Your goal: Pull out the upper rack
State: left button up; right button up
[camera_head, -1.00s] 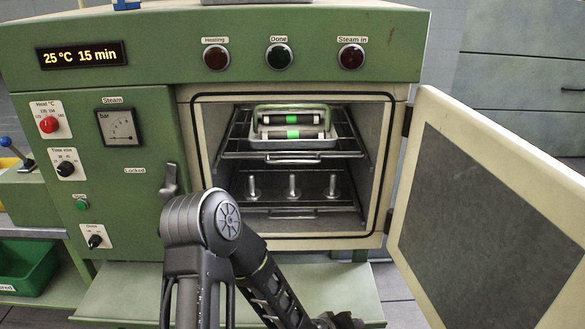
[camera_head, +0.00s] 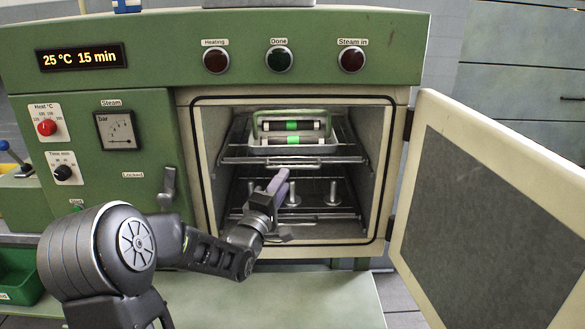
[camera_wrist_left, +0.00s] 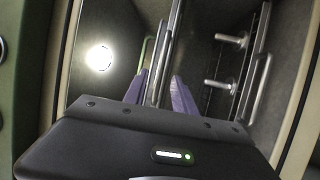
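The upper rack (camera_head: 232,160) is a wire shelf inside the open oven, with a looped handle (camera_head: 292,167) on its front bar. A metal tray (camera_head: 262,146) on it holds two dark rollers with green bands. My left gripper (camera_head: 281,183) is in front of the opening, just below the upper rack's front. In the left wrist view its purple fingers (camera_wrist_left: 159,76) are apart, with the rack's handle (camera_wrist_left: 157,62) showing between or just beyond them. I cannot tell if they touch it. My right gripper is not in view.
The lower rack (camera_head: 318,214) carries upright metal pegs (camera_head: 333,192) just below and behind my gripper. The oven door (camera_head: 490,220) stands open on the right. A green shelf (camera_head: 300,301) lies below the opening. A bright lamp (camera_wrist_left: 99,57) shows inside the oven.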

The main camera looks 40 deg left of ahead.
aim_at(292, 168)
pick_arm(q)
jog(key=p+x, duration=0.1)
jog(key=x, duration=0.6)
jog(key=shift+w, duration=0.15)
grip_shut()
dwell(1.2)
